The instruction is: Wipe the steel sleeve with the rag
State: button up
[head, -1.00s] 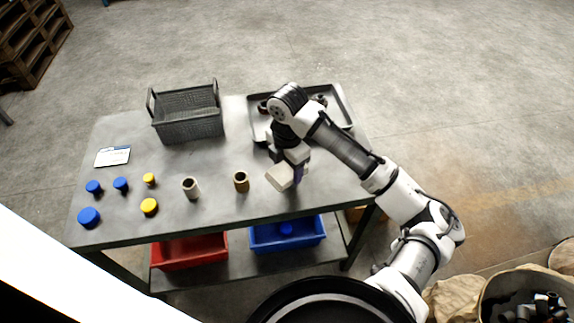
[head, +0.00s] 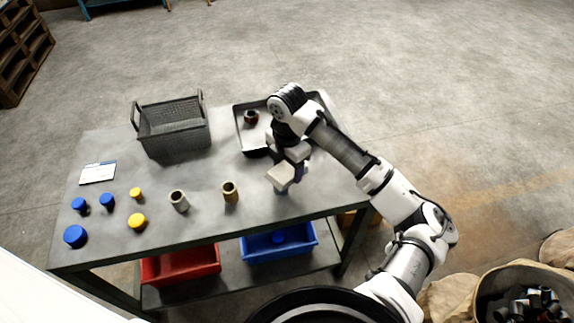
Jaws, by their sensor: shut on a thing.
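My gripper (head: 288,172) is over the front right part of the table and is shut on a pale beige folded block, which looks like the rag (head: 280,178). A small grey-blue bit shows just under the rag's front edge; I cannot tell what it is or whether the rag touches it. A grey sleeve (head: 179,203), which may be the steel one, stands upright to the left. A brass-coloured sleeve (head: 230,194) stands upright between it and the rag. The wrist and rag hide the tabletop behind them.
A grey basket (head: 174,146) stands at the back left. A dark tray (head: 239,125) with a dark red-black ring (head: 251,117) lies behind my gripper. Blue and yellow caps and a card (head: 98,172) lie at left. Red (head: 180,265) and blue bins (head: 279,253) are below.

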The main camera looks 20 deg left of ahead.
aim_at(275, 177)
jog(key=shift+s+a+p, duration=0.15)
jog(key=shift+s+a, duration=0.2)
jog(key=shift+s, duration=0.3)
jog(key=shift+s+a+p, duration=0.15)
jog(key=shift+s+a, duration=0.15)
jog(key=shift+s, duration=0.4)
jog(key=shift+s+a+p, duration=0.15)
jog(key=shift+s+a, duration=0.2)
jog(key=shift+s, duration=0.3)
jog(key=shift+w, duration=0.1)
jog(key=shift+w+d+b, duration=0.1)
jog(key=shift+w+d, duration=0.25)
jog(key=shift+w, duration=0.3)
jog(key=shift+w+d+b, duration=0.1)
jog(key=shift+w+d, duration=0.2)
jog(key=shift+w, duration=0.3)
jog(key=shift+w+d+b, duration=0.1)
jog(key=shift+w+d, duration=0.25)
jog(key=shift+w, duration=0.3)
jog(key=shift+r, duration=0.1)
notch_tip(275, 177, up, 6)
jog(key=p, duration=0.4)
jog(key=shift+p, duration=0.4)
